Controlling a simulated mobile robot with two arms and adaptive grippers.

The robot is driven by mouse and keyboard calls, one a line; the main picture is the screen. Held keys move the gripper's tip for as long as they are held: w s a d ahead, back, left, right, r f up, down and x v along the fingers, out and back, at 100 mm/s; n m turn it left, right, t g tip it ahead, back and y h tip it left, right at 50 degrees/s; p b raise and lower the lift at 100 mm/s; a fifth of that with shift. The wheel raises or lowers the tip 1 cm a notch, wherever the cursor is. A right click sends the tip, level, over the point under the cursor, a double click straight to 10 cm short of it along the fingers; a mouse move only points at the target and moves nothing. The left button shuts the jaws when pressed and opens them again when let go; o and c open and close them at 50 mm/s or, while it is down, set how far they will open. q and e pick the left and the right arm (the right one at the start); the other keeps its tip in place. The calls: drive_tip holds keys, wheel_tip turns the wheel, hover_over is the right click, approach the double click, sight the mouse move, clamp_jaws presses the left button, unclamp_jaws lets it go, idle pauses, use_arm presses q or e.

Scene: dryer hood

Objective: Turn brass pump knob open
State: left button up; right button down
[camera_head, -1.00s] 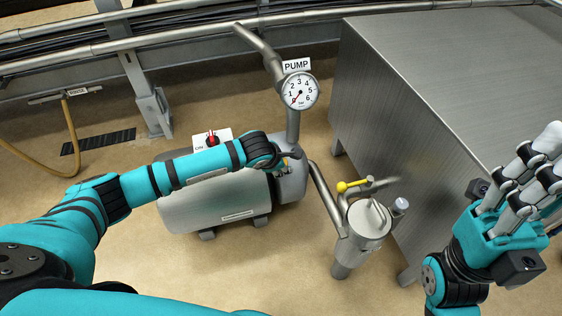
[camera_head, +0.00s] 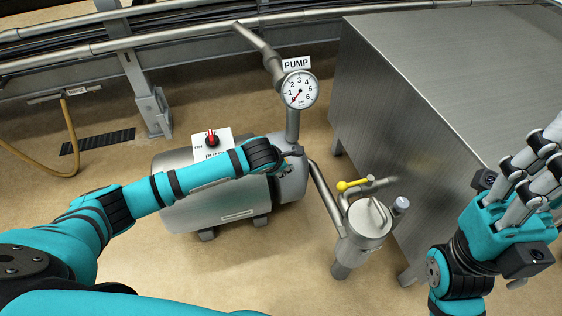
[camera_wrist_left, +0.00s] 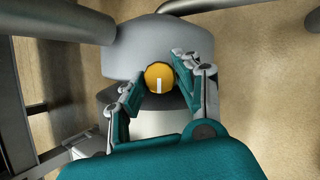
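The round brass pump knob (camera_wrist_left: 159,78) with a white line across its lower half shows in the left wrist view, on the end of a grey pump body (camera_wrist_left: 150,45). My left gripper (camera_wrist_left: 160,80) has its fingers apart, one on each side of the knob; I cannot tell whether they touch it. In the head view, my left gripper (camera_head: 289,156) is at the right end of the pump (camera_head: 225,200), and its arm hides the knob. My right gripper (camera_head: 530,170) is at the right edge, away from the pump, with its fingertips partly cut off.
A pressure gauge (camera_head: 300,90) under a PUMP sign (camera_head: 297,64) stands on the pipe above the pump. A red switch (camera_head: 212,139) is on a white plate behind my left arm. A canister (camera_head: 368,222) with a yellow-tipped lever and a large metal cabinet (camera_head: 440,80) stand right.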

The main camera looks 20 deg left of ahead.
use_arm(q)
drive_tip(key=o, duration=0.4)
drive_tip(key=v, duration=1.2)
